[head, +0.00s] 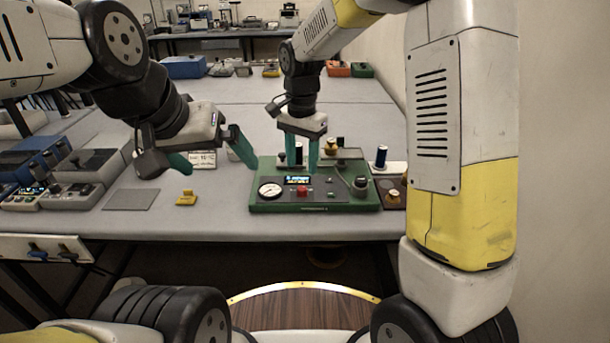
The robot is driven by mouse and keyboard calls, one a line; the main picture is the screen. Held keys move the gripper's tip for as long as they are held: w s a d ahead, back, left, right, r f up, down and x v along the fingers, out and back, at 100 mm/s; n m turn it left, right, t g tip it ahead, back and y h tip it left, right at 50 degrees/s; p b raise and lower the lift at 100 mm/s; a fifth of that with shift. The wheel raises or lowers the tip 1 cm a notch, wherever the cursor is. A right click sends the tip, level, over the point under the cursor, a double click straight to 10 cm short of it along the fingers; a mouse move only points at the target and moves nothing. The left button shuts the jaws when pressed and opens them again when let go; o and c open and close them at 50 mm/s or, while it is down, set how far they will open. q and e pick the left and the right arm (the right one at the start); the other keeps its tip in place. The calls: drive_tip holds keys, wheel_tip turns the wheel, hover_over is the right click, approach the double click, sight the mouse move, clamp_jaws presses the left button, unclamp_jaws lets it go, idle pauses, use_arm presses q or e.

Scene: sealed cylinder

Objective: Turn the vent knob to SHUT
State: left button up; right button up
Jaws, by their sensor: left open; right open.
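A green panel box (262,206) stands near the front edge of the table. It carries a round white gauge (270,190), a lit display (298,180), a red button (302,191) and a dark round knob (361,183) at its right. Which control is the vent knob, and its setting, I cannot read. My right gripper (302,158) is open, with its teal fingers pointing down over the back of the box, left of the dark knob. Whether they touch anything is unclear. My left gripper (212,157) is open and empty, left of the box above the table.
A small yellow piece (186,198) and a grey flat pad (132,199) lie left of the box. Grey instruments (88,166) stand at far left. A dark blue cylinder (381,157) stands behind the box at right. The middle of the table behind is mostly clear.

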sight(302, 188)
wheel_tip(302, 188, down, 8)
drive_tip(key=shift+r, duration=0.1)
idle(0.4)
drive_tip(key=shift+c, duration=0.5)
clamp_jaws()
